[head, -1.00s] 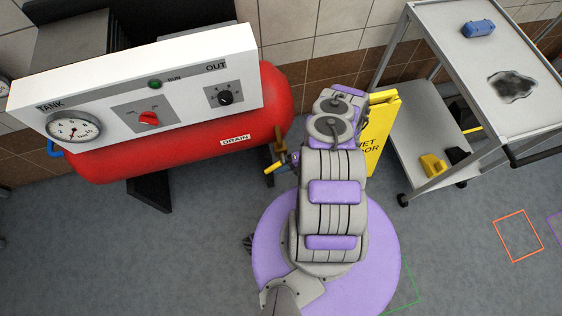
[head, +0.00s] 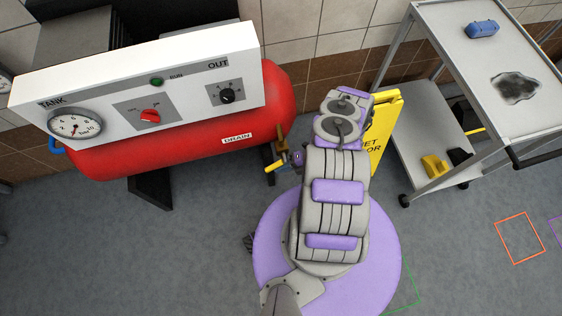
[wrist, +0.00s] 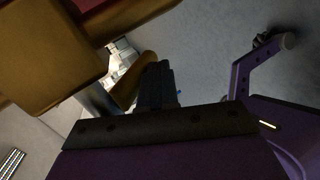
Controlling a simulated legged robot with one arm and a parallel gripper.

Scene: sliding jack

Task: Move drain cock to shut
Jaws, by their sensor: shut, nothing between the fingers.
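The red tank (head: 180,140) has a white DRAIN label (head: 237,138) low on its right side. The brass drain cock (head: 277,160) sits below the tank's right end, with a yellow lever part showing. In the wrist view, large brass parts of the cock (wrist: 45,50) fill the upper left, and a brass bar (wrist: 132,82) lies beside my fingers. My gripper (wrist: 158,85) is shut, its dark fingertips just right of that bar; I cannot tell whether they touch. In the head view my arm hides most of the gripper, which is just right of the cock.
A white panel (head: 190,100) with a gauge, red knob and black knob stands in front of the tank. A yellow wet floor sign (head: 385,135) and a grey cart (head: 475,60) stand to the right. The grey floor (head: 100,250) at front left is clear.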

